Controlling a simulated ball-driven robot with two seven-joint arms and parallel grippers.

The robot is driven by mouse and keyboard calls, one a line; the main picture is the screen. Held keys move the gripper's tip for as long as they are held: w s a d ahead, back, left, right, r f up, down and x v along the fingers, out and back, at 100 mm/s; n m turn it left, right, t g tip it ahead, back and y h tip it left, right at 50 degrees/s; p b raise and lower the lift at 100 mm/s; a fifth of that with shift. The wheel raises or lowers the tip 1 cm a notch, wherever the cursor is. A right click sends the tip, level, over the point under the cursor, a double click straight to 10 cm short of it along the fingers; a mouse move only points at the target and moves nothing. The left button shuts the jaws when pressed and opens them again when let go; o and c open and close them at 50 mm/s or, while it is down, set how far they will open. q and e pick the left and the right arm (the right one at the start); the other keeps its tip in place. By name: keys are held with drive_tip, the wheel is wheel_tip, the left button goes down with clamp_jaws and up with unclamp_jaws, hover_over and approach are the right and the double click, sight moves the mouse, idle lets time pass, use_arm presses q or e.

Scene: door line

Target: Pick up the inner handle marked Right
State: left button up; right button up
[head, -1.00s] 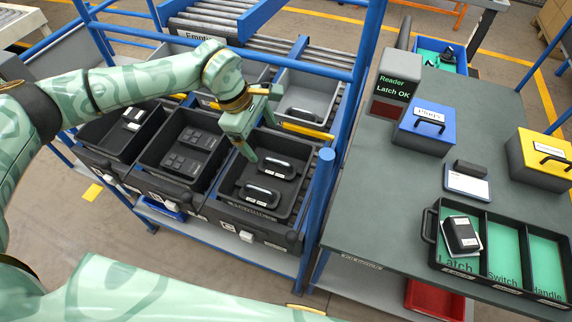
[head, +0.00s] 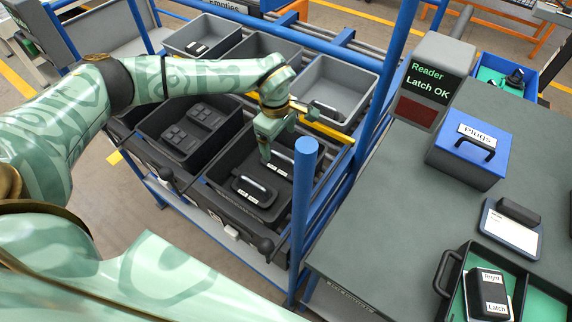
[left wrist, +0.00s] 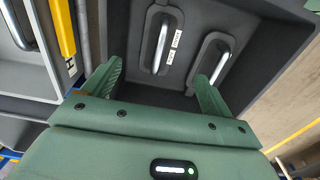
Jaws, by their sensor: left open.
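Two dark handles with silver grips lie in a black bin (head: 218,186) in the head view. The nearer handle (head: 254,188) lies in front of my left gripper (head: 276,148). The farther handle (head: 281,168) is partly hidden by the gripper, with small white labels beside it. In the left wrist view, one handle (left wrist: 160,42) lies ahead between the open fingers of my left gripper (left wrist: 157,82), with two white labels (left wrist: 172,45) too small to read surely. The other handle (left wrist: 214,58) lies by the right finger. Neither is held. My right gripper is out of view.
A blue post (head: 304,200) stands close right of the bin. Grey bins (head: 338,88) sit behind a yellow strip. On the bench (head: 390,225), a tray (head: 453,268) holds a black latch piece (head: 487,290), labelled Right and Latch. The reader (head: 428,85) shows "Latch OK".

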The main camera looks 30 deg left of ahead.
sight(284, 156)
use_arm(q)
drive_tip(key=f, duration=0.5)
drive_tip(key=shift+w+d+b, duration=0.25)
drive_tip(key=shift+w+b, duration=0.05)
drive_tip(key=shift+b, duration=0.1)
drive_tip(key=f, duration=0.1)
drive_tip(key=f+b, duration=0.1)
drive_tip(key=f, duration=0.3)
drive_tip(key=shift+w+d+f+b, duration=0.15)
drive_tip(key=shift+d+b, duration=0.15)
drive_tip(key=c, duration=1.1)
